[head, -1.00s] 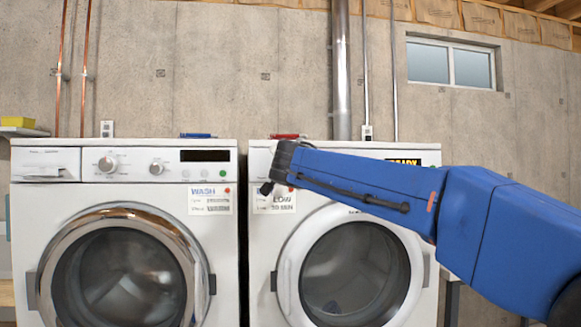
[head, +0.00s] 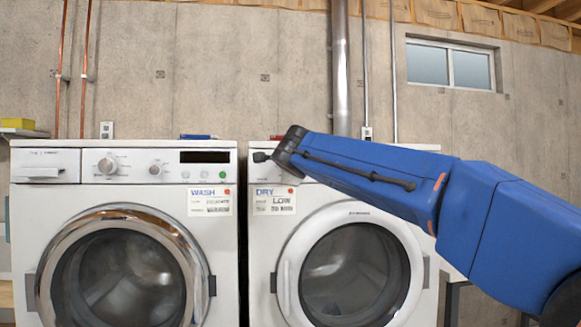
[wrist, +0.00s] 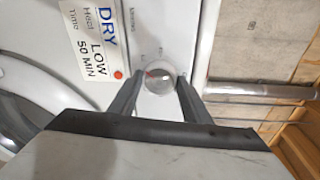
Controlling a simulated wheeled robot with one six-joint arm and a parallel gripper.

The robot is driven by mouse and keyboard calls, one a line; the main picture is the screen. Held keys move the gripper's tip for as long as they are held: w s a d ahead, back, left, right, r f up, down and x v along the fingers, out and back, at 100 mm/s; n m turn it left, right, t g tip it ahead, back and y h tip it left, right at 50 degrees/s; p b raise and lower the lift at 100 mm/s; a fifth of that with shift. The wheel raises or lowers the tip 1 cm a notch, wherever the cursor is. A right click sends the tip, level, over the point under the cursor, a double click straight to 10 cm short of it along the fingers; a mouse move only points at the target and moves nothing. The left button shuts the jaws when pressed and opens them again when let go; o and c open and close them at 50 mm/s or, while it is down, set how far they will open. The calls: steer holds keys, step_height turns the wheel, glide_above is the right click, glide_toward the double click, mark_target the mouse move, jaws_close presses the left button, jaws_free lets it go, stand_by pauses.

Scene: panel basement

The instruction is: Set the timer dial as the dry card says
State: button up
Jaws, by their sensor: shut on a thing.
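The dry card (head: 273,201) is on the right machine's front, below its panel. In the wrist view the dry card (wrist: 93,42) reads DRY, Heat LOW, Time 50 MIN, with a red dot at its corner. My gripper (wrist: 160,88) is shut on a round, pale dial (wrist: 160,77) on the white panel, one dark finger on each side. Small print around the dial is too blurred to read, so I cannot tell its setting or whether it is the timer dial. In the head view my arm hides the right machine's controls.
The left washing machine (head: 60,220) has two knobs, a dark display and a wash card (head: 209,201). The right machine's round door (head: 350,215) is closed below my arm. A blue item (head: 198,137) lies on the left machine's top. A metal pipe (head: 341,80) runs up the wall behind.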

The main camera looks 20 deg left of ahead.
steer(key=shift+f, duration=0.1)
stand_by(0.3)
steer(key=o, duration=1)
steer(key=shift+o, duration=0.2)
steer(key=shift+s, duration=0.1)
steer(key=v, duration=1.7)
steer(key=shift+d, duration=0.15)
